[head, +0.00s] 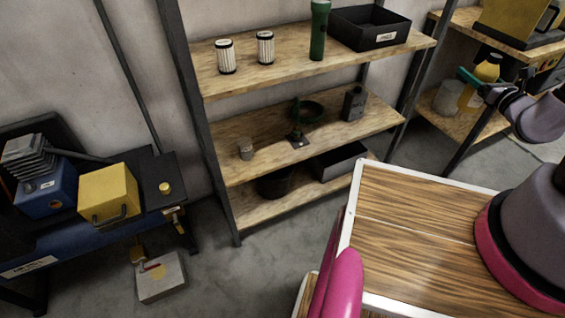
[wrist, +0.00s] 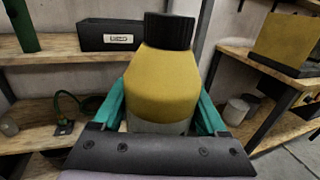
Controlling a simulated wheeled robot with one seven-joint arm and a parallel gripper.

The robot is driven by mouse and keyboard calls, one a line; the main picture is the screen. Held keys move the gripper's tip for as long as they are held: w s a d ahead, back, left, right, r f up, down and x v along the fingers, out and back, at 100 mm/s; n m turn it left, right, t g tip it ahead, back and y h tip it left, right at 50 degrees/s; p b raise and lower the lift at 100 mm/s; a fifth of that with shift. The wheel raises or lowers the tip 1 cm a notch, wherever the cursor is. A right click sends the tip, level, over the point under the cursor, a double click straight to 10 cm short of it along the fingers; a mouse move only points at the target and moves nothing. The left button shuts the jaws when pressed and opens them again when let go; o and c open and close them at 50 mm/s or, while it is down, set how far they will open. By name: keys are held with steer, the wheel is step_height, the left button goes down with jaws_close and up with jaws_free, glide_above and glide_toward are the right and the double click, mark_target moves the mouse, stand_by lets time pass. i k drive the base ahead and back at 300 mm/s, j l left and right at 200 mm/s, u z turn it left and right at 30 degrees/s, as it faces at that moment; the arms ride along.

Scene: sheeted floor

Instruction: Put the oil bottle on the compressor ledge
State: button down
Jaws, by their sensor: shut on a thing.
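The oil bottle (wrist: 165,80) is yellow with a black cap and a pale band low on its front. My gripper (wrist: 164,112) is shut on it, with a teal finger on each side. In the head view the bottle (head: 487,71) is at the right, held in the air by my gripper (head: 476,82) in front of a wooden bench; its lower part is partly covered. At the far left of the head view stands a blue machine with grey fins, apparently the compressor (head: 48,190). A dark flat ledge (head: 160,197) beside it holds a small yellow knob.
A wooden shelf unit (head: 225,86) stands in the middle with filters, a green flask, a black bin and a dark bottle. A yellow box (head: 108,192) sits by the compressor. A grey block (head: 161,278) lies on the floor.

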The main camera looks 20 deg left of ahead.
mark_target(162, 173)
steer(key=k+u, duration=0.3)
steer(key=u, duration=0.2)
steer(key=k+j+u, duration=0.2)
steer(key=u, duration=0.3)
steer(key=i+j+u, duration=0.1)
steer(key=j+u, duration=0.25)
steer(key=i+j+u, duration=0.1)
steer(key=j+u, duration=0.25)
steer(key=i+j+u, duration=0.2)
steer(key=j+u, duration=0.15)
